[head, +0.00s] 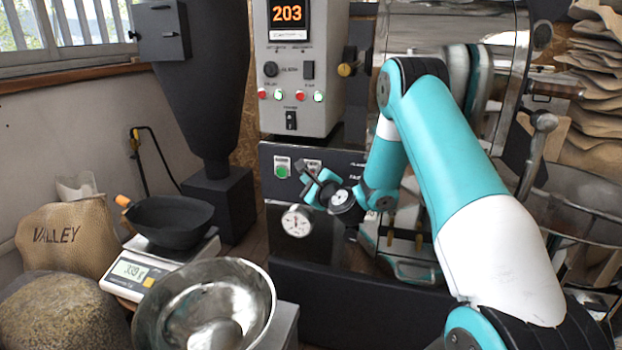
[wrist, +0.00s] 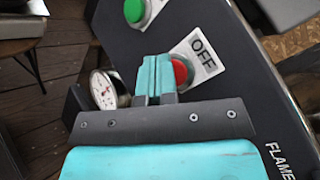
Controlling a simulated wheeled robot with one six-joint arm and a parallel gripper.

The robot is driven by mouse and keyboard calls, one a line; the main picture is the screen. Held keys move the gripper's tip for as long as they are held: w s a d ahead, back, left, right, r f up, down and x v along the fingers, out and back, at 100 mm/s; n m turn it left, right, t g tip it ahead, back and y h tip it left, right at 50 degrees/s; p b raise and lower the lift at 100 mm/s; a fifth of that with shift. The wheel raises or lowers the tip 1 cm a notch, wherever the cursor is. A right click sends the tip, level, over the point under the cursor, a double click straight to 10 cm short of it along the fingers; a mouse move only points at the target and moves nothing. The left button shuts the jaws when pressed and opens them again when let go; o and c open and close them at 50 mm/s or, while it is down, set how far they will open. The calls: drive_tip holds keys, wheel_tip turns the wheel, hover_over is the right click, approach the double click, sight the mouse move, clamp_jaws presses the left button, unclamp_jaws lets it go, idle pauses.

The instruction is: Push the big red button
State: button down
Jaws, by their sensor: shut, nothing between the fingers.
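The big red button (wrist: 180,72) sits in a pale ring on a white plate marked OFF (wrist: 203,50), on a dark sloping panel. My gripper (wrist: 154,62) is shut and empty, its teal fingertips side by side. In the wrist view the fingertips overlap the button's left edge; I cannot tell whether they touch it. In the head view my gripper (head: 309,182) is in front of the dark machine front and hides the red button. A corner of its pale plate (head: 313,163) shows above the gripper.
A green button (wrist: 134,10) is up and left of the red one; it also shows in the head view (head: 282,171). A dial gauge (head: 296,221) is just below my gripper. Small red and green buttons line the grey control box (head: 300,110) above. A steel bowl (head: 262,300) stands front left.

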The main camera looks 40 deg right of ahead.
drive_tip(key=shift+s+a, duration=0.4)
drive_tip(key=shift+a, duration=0.1)
drive_tip(key=shift+a+b, duration=0.1)
drive_tip(key=shift+b, duration=0.25)
drive_tip(key=s+a+b, duration=0.1)
drive_tip(key=a, duration=0.1)
drive_tip(key=s+a+b, duration=0.1)
drive_tip(key=s, duration=0.1)
drive_tip(key=shift+a+b, duration=0.3)
drive_tip(key=shift+a, duration=0.1)
idle(0.3)
